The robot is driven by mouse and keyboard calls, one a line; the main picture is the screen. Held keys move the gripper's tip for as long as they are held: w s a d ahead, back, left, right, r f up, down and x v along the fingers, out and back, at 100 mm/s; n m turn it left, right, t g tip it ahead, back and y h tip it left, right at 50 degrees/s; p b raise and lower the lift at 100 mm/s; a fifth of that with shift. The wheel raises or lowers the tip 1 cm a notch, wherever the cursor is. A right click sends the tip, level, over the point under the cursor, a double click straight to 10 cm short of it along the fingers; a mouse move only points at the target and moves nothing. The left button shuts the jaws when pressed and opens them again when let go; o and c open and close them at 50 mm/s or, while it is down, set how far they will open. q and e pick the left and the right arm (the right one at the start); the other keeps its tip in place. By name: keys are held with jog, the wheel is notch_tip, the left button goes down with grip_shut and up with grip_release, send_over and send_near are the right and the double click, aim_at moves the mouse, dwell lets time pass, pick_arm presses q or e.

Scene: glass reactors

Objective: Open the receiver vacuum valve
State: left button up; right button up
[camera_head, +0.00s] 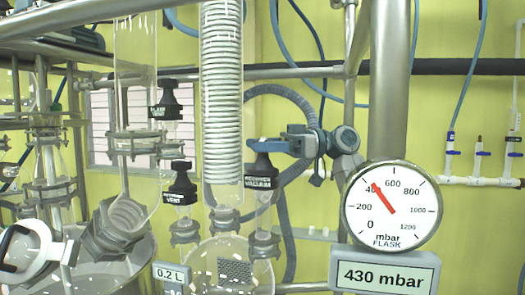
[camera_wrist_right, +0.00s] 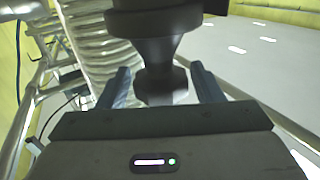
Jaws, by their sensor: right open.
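The vacuum valve has a black handle (camera_head: 262,172) with a small label that seems to read "vacuum". It stands on a glass neck beside the coiled condenser, above the round receiver flask (camera_head: 232,268). My right gripper (camera_head: 270,146) is at the top of this handle, reaching in from the right. In the right wrist view a black knob (camera_wrist_right: 160,82) stands between the two open fingers (camera_wrist_right: 160,85). Gaps show on both sides of it, so the fingers do not appear closed on it. My left gripper is not in view.
Two other black valve handles, one upper (camera_head: 167,103) and one lower marked "vent" (camera_head: 180,185), stand left of the condenser (camera_head: 222,100). A round gauge (camera_head: 391,206) and a display (camera_head: 385,272) reading 430 mbar stand at right. Steel pipes and hoses surround the arm.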

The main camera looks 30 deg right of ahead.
jog(key=shift+s+f+m+t+h+b, duration=0.15)
jog(key=shift+m+t+h+b, duration=0.1)
jog(key=shift+m+t, duration=0.25)
jog(key=shift+w+f+m+t+h+b, duration=0.15)
jog(key=shift+m+t+h, duration=0.15)
jog(key=shift+t, duration=0.4)
jog(key=shift+s+r+m+t+h, duration=0.1)
jog(key=shift+m+t+h, duration=0.45)
jog(key=shift+t, duration=0.25)
jog(key=m+t+h, duration=0.2)
jog(key=shift+s+r+t, duration=0.1)
jog(key=shift+r+t, duration=0.15)
jog(key=shift+t, duration=0.05)
jog(key=shift+m+t+h+p, duration=0.8)
jog(key=shift+m+h, duration=0.15)
jog(key=shift+h, duration=0.05)
jog(key=shift+m+h, duration=0.3)
jog(key=shift+h, duration=0.1)
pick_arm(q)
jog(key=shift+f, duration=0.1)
